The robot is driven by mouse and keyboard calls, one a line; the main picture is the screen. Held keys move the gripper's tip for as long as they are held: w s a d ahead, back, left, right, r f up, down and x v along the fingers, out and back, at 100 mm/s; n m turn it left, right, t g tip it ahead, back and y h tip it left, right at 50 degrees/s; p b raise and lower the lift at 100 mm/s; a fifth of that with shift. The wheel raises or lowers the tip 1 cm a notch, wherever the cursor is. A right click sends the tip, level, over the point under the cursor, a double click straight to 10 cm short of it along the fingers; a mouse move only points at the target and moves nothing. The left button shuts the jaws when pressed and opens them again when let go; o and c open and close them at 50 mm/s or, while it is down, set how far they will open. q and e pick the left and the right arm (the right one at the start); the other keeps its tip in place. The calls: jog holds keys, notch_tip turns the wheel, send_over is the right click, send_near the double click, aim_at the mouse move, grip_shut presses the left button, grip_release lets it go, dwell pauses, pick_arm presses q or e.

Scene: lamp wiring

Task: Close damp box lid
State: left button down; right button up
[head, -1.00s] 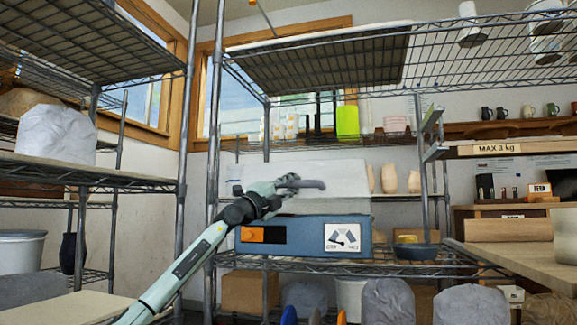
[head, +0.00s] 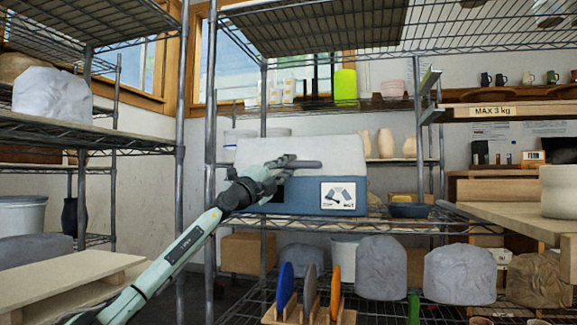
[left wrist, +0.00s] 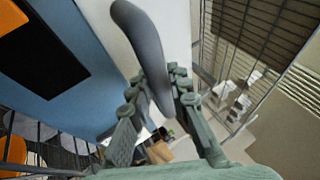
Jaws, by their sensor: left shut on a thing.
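The damp box has a blue base (head: 304,197) with a dial label on its front, standing on a wire shelf. Its whitish lid (head: 335,150) is above the base, with its front lower edge along the base's top edge; I cannot tell whether any gap is left. My left gripper (head: 270,169) is in front of the lid, shut on the grey lid handle (head: 300,164). In the left wrist view the curved handle (left wrist: 146,42) passes between the fingers of the left gripper (left wrist: 158,84). The arm hides part of the base's front. My right gripper is not in view.
The wire shelf (head: 385,226) bears a dark bowl (head: 409,210) right of the box. Shelf posts stand either side. Below are wrapped lumps (head: 381,268) and upright coloured discs (head: 286,286). A wooden table (head: 510,222) is at right.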

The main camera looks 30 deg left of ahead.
pick_arm(q)
jog(key=c, duration=1.7)
grip_release()
jog(key=shift+d+f, duration=0.2)
jog(key=shift+f, duration=0.25)
jog(key=shift+a, duration=0.1)
jog(key=shift+r, duration=0.1)
jog(key=v, duration=1.2)
jog(key=shift+r, duration=0.15)
